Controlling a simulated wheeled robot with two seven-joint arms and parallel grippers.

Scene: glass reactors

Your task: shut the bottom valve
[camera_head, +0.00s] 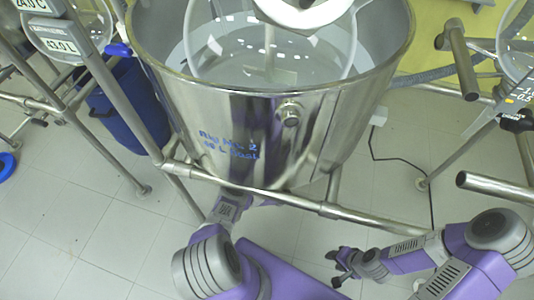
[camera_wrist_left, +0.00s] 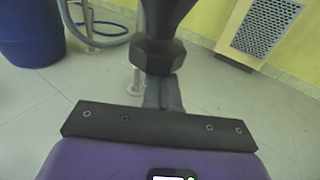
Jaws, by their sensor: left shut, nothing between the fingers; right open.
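The bottom valve does not show in the head view; the steel vessel (camera_head: 250,135) hides the space beneath it. My left arm reaches under the vessel past the frame rail, and its gripper is hidden there. In the left wrist view my left gripper (camera_wrist_left: 162,92) is shut and empty. A dark piece with a faceted lower end (camera_wrist_left: 158,56) stands at the top middle, in line with the fingers. I cannot tell whether it is part of the valve or whether the fingers touch it. My right gripper (camera_head: 342,266) is open and empty, low over the floor at the right.
A steel frame rail (camera_head: 300,200) runs in front of the vessel, above my left arm. A blue drum (camera_head: 130,105) stands at the left. A black cable (camera_head: 400,160) lies on the tiles at the right. A perforated panel (camera_wrist_left: 262,28) shows at the back wall.

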